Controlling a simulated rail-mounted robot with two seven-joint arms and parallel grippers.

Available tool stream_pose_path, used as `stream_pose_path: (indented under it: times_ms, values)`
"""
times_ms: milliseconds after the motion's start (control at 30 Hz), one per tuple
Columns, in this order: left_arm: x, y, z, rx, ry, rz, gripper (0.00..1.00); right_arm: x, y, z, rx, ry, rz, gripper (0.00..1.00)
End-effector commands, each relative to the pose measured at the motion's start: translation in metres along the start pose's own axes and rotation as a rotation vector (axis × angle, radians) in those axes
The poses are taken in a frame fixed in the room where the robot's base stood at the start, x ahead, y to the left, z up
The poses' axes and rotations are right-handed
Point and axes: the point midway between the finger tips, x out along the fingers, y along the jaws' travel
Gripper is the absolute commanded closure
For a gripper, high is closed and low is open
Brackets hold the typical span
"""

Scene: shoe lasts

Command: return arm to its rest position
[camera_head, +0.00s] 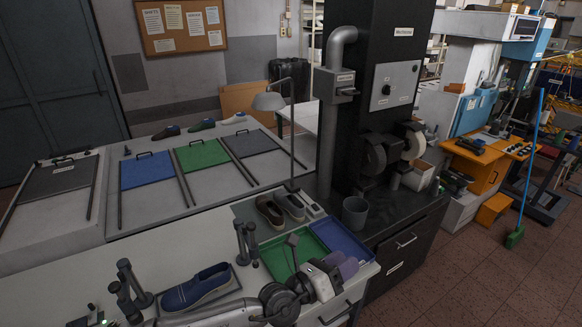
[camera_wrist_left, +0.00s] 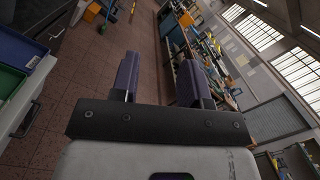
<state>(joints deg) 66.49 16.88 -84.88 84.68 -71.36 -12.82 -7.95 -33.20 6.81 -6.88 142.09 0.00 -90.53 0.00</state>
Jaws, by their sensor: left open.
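My left arm (camera_head: 232,314) comes in low from the left over the front of the bench. Its left gripper (camera_head: 342,264) is above the bench's front right edge, just in front of the green tray and the blue tray. In the left wrist view the two purple-grey fingers of the left gripper (camera_wrist_left: 159,82) stand apart, with nothing between them but floor and background. My right gripper is not in view.
A blue shoe (camera_head: 197,287) lies on the bench left of the gripper. The green tray (camera_head: 275,260), blue tray (camera_head: 340,238), brown shoe (camera_head: 270,210) and grey cup (camera_head: 355,213) are behind it. Open tiled floor (camera_head: 480,275) lies to the right.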

Motion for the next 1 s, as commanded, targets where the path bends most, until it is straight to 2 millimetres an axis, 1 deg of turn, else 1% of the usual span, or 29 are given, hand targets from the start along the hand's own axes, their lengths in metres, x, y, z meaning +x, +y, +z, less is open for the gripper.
stream_pose_path:
  times_ms: [33,67,100,167,200,267,300,367,400,467,500,567,600,667,700,767,800,867,900,967,1000]
  values:
    - [0.002,-0.021,0.031,-0.101,-0.13,-0.02,0.58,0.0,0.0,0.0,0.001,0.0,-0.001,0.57]
    - [0.001,-0.031,0.05,-0.168,-0.21,-0.028,0.58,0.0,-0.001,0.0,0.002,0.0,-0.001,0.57]
    - [-0.002,-0.043,0.075,-0.263,-0.314,-0.034,0.58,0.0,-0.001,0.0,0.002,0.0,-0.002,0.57]
    - [-0.011,-0.056,0.107,-0.418,-0.463,-0.034,0.58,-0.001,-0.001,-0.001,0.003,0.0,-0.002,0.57]
    - [-0.02,-0.062,0.126,-0.528,-0.557,-0.027,0.58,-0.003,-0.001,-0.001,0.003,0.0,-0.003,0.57]
    - [-0.036,-0.066,0.147,-0.706,-0.689,-0.003,0.58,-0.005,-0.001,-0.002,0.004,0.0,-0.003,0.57]
    - [-0.05,-0.066,0.157,-0.83,-0.77,0.024,0.58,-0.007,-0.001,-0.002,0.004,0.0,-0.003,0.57]
    - [-0.072,-0.064,0.166,-1.025,-0.88,0.08,0.58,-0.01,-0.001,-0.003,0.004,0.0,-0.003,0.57]
    - [-0.089,-0.059,0.167,-1.162,-0.946,0.131,0.58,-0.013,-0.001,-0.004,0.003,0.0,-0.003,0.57]
    - [-0.118,-0.053,0.159,-1.378,-1.027,0.229,0.58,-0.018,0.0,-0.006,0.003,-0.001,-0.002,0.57]
    - [-0.138,-0.048,0.15,-1.51,-1.063,0.298,0.58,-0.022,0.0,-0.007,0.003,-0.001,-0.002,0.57]
    - [-0.163,-0.044,0.136,-1.668,-1.095,0.387,0.58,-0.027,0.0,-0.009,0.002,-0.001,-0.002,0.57]
    - [-0.18,-0.042,0.126,-1.758,-1.107,0.438,0.58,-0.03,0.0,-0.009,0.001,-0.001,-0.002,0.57]
    - [-0.202,-0.04,0.112,-1.877,-1.115,0.497,0.58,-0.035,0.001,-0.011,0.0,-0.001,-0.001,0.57]
    - [-0.217,-0.039,0.102,-1.947,-1.119,0.526,0.58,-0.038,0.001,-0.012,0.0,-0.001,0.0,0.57]
    - [-0.237,-0.038,0.09,-2.04,-1.124,0.549,0.58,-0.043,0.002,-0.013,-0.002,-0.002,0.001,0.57]
    - [-0.251,-0.038,0.083,-2.093,-1.133,0.561,0.58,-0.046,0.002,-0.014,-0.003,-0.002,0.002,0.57]
    - [-0.272,-0.036,0.07,-2.16,-1.161,0.581,0.58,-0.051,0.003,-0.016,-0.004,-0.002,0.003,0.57]
    - [-0.287,-0.034,0.061,-2.197,-1.189,0.599,0.58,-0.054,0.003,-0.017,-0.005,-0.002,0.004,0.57]
    - [-0.311,-0.031,0.047,-2.237,-1.245,0.628,0.58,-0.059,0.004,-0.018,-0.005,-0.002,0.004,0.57]
    - [-0.327,-0.028,0.037,-2.257,-1.288,0.653,0.58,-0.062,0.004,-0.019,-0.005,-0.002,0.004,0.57]
